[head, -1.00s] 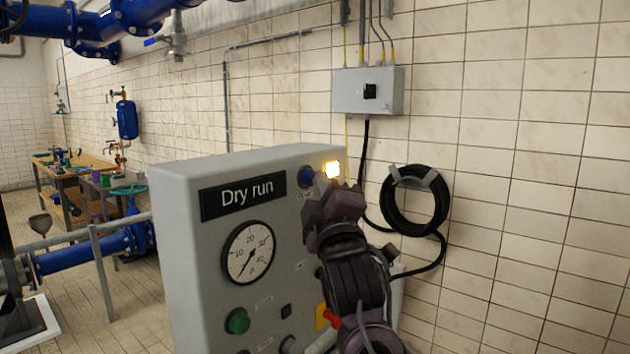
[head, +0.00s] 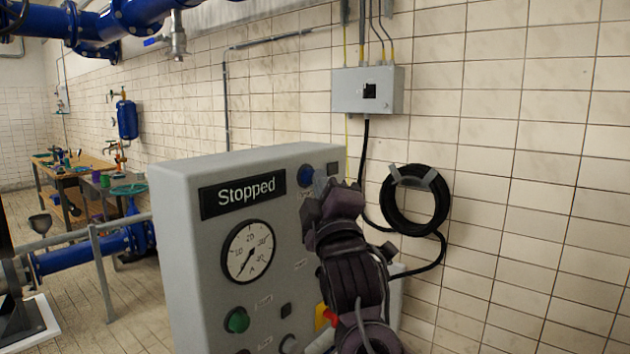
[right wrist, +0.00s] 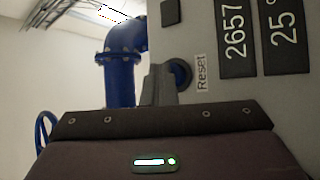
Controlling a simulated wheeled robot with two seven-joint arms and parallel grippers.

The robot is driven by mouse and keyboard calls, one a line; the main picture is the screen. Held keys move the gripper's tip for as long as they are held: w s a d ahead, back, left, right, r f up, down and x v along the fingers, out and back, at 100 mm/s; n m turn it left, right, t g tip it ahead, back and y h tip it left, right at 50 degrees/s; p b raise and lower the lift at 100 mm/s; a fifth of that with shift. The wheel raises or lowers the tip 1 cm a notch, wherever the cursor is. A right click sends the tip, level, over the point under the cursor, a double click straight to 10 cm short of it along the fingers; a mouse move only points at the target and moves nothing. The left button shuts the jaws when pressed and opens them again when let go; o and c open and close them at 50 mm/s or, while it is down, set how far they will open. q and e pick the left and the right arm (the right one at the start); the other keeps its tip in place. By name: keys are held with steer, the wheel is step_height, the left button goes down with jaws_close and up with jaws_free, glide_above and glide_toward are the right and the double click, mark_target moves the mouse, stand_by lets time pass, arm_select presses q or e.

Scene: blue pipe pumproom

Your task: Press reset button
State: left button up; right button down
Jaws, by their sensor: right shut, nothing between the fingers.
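The blue reset button (head: 306,175) sits at the top right of the grey control panel's face (head: 215,285). In the right wrist view the button (right wrist: 182,74) shows beside a label reading "Reset" (right wrist: 201,72), partly behind my fingertips. My right gripper (head: 322,182) is shut and empty, with its tips at the button. I cannot tell whether they touch it. The panel's display (head: 243,192) reads "Stopped". The lamp (head: 332,168) right of the button is dark. My left gripper is not clearly seen.
Below the display are a round gauge (head: 248,252) and a green button (head: 237,320). A red-and-yellow switch (head: 327,316) lies close to my right arm. A coiled black cable (head: 414,202) and a grey box (head: 367,91) are on the tiled wall.

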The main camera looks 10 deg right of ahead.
steer(key=s+d+b, duration=0.1)
steer(key=s+d, duration=0.2)
steer(key=s, duration=0.1)
steer(key=shift+s+d, duration=0.3)
steer(key=shift+s, duration=0.1)
stand_by(0.4)
steer(key=shift+f, duration=0.15)
